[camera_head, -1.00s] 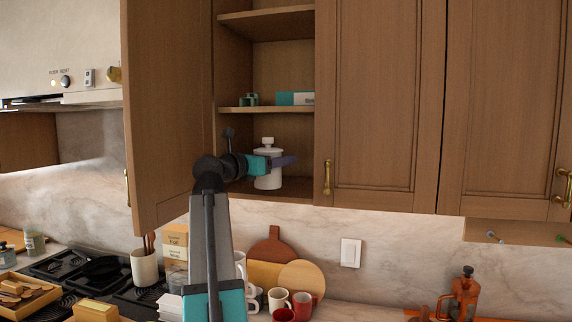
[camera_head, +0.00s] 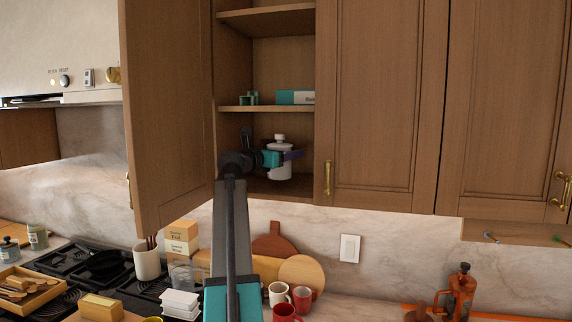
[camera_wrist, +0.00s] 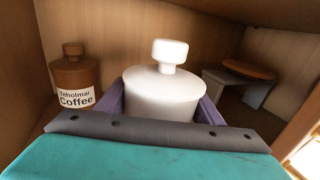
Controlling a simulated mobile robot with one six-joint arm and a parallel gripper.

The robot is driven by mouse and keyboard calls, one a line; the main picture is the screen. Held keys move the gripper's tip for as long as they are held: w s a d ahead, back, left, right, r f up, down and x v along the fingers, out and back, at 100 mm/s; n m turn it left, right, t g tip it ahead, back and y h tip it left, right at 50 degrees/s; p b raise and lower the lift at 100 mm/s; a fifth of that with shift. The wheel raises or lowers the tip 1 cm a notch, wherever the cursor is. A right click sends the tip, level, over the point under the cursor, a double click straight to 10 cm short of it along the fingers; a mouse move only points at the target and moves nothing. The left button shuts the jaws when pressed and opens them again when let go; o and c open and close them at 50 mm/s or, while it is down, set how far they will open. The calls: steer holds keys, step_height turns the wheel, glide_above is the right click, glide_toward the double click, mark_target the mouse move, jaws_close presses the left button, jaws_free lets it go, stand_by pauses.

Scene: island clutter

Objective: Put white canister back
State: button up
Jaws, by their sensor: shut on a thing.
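The white canister (camera_head: 281,169) with a knobbed lid is upright inside the open cabinet, at its lowest shelf. It also shows in the wrist view (camera_wrist: 164,92), between the two purple fingers. My gripper (camera_head: 290,155) is shut on it, with the fingers around its upper body. Whether its base touches the cabinet's bottom shelf (camera_head: 305,197) I cannot tell. The canister's lower part is hidden in the wrist view by the teal and grey gripper body.
In the wrist view a brown coffee canister (camera_wrist: 72,76) stands left, and a small stand with a round wooden top (camera_wrist: 248,70) is right. The middle shelf (camera_head: 236,108) above holds a teal box (camera_head: 294,97). The open cabinet door (camera_head: 168,110) is left; mugs and boards are below.

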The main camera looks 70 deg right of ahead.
mark_target(287, 163)
steer(key=shift+f, duration=0.1)
steer(key=shift+f+p, duration=1)
steer(key=shift+f, duration=0.6)
steer(key=shift+f, duration=0.1)
steer(key=o, duration=1.3)
